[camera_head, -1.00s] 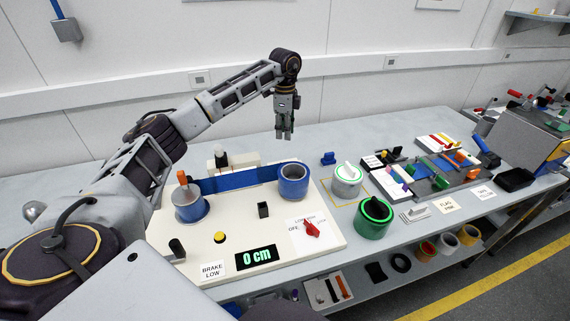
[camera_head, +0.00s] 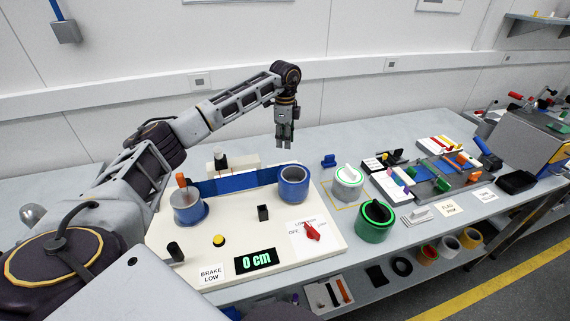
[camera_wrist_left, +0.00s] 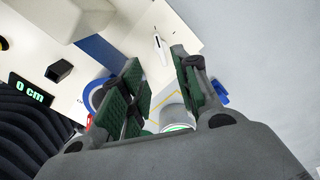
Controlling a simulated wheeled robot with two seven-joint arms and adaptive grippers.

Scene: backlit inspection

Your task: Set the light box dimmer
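A cream board (camera_head: 225,262) on the bench carries a red knob (camera_head: 312,231) on a white card marked OFF; which control is the dimmer is not labelled clearly. The board also has a green 0 cm display (camera_head: 256,260) and a blue strip between two blue-rimmed spools, the right one (camera_head: 294,184) nearest my gripper. My left gripper (camera_head: 285,146) hangs fingers down above the board's back right edge, apart from everything. In the left wrist view its green-padded fingers (camera_wrist_left: 160,92) are apart with nothing held. My right gripper is not seen.
Trays with colored parts fill the bench farther right. The back of the bench is mostly clear.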

